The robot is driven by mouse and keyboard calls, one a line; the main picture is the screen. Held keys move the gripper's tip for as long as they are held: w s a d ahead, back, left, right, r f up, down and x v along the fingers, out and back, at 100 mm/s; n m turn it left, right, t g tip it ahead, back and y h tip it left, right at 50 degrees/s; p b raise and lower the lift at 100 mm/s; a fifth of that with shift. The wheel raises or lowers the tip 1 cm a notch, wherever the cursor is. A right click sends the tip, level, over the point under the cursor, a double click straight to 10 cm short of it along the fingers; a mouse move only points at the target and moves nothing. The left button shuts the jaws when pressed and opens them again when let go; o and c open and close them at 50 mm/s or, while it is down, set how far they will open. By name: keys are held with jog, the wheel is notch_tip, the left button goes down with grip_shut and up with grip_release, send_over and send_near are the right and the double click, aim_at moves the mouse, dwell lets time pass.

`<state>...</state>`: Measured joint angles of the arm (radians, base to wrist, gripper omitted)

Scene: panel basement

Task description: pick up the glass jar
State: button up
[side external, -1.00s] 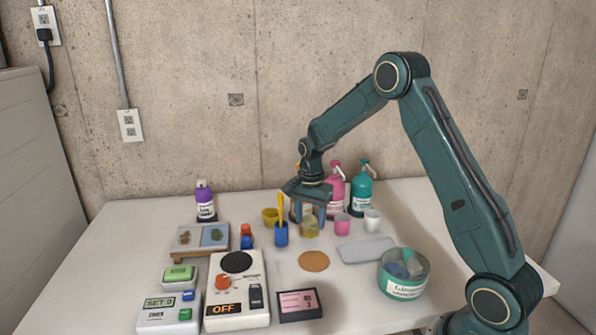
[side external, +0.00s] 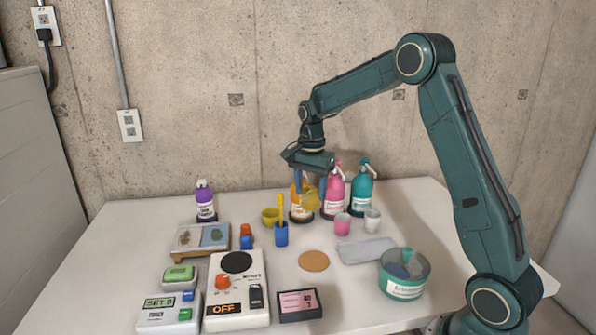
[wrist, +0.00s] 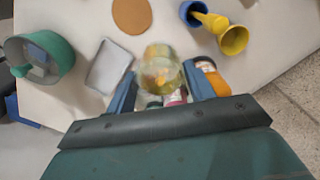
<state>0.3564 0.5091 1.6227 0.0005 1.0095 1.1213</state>
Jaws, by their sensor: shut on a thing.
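The glass jar (side external: 310,198) is clear with yellowish contents. My gripper (side external: 311,193) is shut on it and holds it up above the table, in front of the bottles at the back. In the wrist view the jar (wrist: 159,75) sits between the two blue fingers of my gripper (wrist: 159,88), with its contents showing through the glass. The jar's far side is hidden.
Behind the jar stand an orange bottle (side external: 297,207), a pink bottle (side external: 336,192) and a teal bottle (side external: 362,190). A cork disc (side external: 313,261) lies in front.

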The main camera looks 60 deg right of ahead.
notch_tip(320, 180, up, 8)
jog(key=shift+f, duration=0.2)
dwell(0.6)
jog(key=shift+r, duration=0.15)
dwell(3.2)
jog(key=s+a, duration=0.5)
jog(key=shift+a+r, duration=0.25)
jog(key=shift+a, duration=0.1)
notch_tip(320, 180, down, 16)
jog(key=shift+r, duration=0.15)
dwell(0.6)
jog(key=shift+f, duration=2.15)
jog(key=shift+f, duration=0.1)
